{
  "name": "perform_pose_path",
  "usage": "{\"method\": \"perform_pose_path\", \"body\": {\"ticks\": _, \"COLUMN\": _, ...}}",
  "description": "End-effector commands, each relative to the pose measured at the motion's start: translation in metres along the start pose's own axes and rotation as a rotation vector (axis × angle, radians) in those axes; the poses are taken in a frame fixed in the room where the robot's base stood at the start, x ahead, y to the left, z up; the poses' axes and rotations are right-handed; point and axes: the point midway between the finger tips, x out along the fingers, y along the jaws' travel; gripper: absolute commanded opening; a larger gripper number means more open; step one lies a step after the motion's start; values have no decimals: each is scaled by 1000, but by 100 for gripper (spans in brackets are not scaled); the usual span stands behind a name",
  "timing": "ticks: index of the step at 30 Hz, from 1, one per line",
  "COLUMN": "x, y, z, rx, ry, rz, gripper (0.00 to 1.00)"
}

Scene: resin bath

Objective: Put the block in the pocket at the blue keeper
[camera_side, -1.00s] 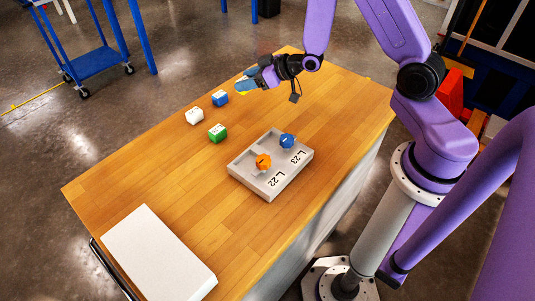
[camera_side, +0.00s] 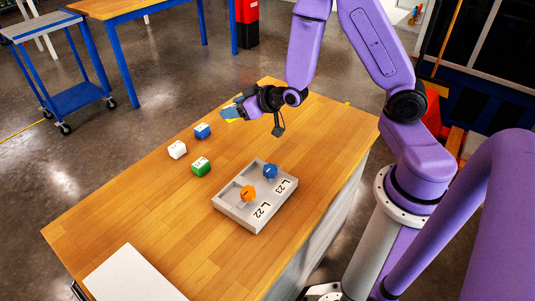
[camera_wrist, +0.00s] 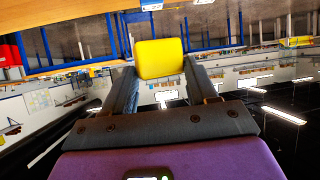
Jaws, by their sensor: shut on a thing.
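My gripper (camera_side: 232,113) is shut on a yellow block (camera_wrist: 159,58), which sits between the two fingertips in the wrist view. In the side view the gripper is above the far end of the table, beyond the tray, and the block is mostly hidden by the fingers. The grey tray (camera_side: 233,219) lies on the table, with recessed pockets and the labels L.22 and L.23. The round blue keeper (camera_side: 270,171) is on the tray's far side by L.23. The orange keeper (camera_side: 248,193) is nearer, by L.22. Pocket details are too small to tell.
A blue block (camera_side: 202,131), a white block (camera_side: 177,149) and a green block (camera_side: 200,166) stand on the wooden table (camera_side: 150,215), left of the tray. A white flat-topped thing (camera_side: 133,277) is at the near end. The table between the blocks and that is clear.

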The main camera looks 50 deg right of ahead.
Motion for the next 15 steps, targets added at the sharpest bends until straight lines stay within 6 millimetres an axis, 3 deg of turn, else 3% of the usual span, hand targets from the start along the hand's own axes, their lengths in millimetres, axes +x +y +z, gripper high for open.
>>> {"method": "perform_pose_path", "body": {"ticks": 7, "x": -24, "y": -2, "z": 2, "rx": 58, "ry": -6, "rz": 87, "gripper": 26}}
{"method": "perform_pose_path", "body": {"ticks": 15, "x": -29, "y": -1, "z": 6, "rx": 64, "ry": -9, "rz": 106, "gripper": 26}}
